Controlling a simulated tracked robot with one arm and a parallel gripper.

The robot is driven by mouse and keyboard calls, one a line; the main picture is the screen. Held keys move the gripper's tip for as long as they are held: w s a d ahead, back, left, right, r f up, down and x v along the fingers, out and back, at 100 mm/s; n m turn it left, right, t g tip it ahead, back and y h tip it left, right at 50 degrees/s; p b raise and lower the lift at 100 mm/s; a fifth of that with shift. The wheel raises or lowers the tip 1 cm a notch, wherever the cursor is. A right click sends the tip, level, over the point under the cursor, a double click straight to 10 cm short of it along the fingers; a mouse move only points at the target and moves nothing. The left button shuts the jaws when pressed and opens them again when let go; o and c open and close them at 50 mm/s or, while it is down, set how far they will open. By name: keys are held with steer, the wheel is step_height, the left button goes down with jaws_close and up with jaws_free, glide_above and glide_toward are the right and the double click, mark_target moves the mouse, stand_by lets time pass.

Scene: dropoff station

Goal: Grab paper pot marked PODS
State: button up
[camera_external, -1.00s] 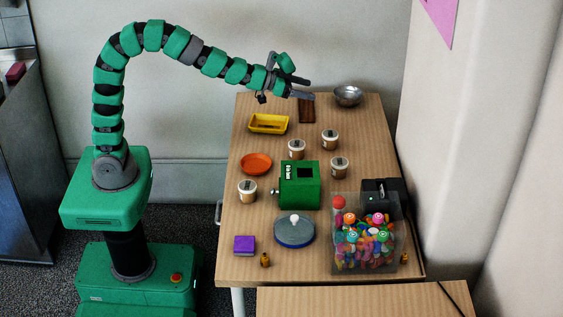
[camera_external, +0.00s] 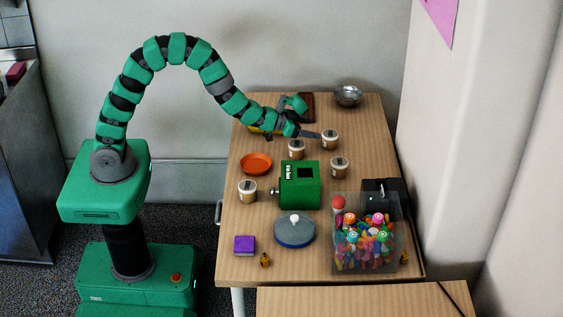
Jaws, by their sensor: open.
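Several small paper pots with dark labels stand upright on the table: one at the back (camera_external: 330,140), one left of it (camera_external: 296,150), one to the right (camera_external: 339,167) and one at the front left (camera_external: 247,191). The labels are too small to read, so I cannot tell which is marked PODS. My gripper (camera_external: 312,122) is open and empty. Its lower finger appears close to the back pot and just above the pot left of it; I cannot tell whether it touches either.
A green box (camera_external: 300,186) with a crank stands in front of the pots. An orange plate (camera_external: 256,163) lies left. A yellow tray (camera_external: 255,130) is partly hidden by my arm. A clear bin (camera_external: 345,262) of colourful pieces and a metal bowl (camera_external: 348,95) stand right.

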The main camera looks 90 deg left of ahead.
mark_target(329, 134)
steer(key=x, duration=0.5)
steer(key=shift+s+f+b, duration=0.1)
steer(key=shift+b, duration=0.2)
steer(key=shift+f+b+x, duration=0.2)
steer(key=shift+b+x, duration=0.2)
steer(key=shift+x, duration=0.9)
steer(key=shift+f+b+x, duration=0.2)
steer(key=shift+b+x, duration=0.15)
steer(key=shift+x, duration=0.95)
steer(key=shift+s+d+r, duration=0.1)
steer(key=shift+s+d, duration=0.05)
steer(key=shift+d, duration=0.05)
steer(key=c, duration=1.1)
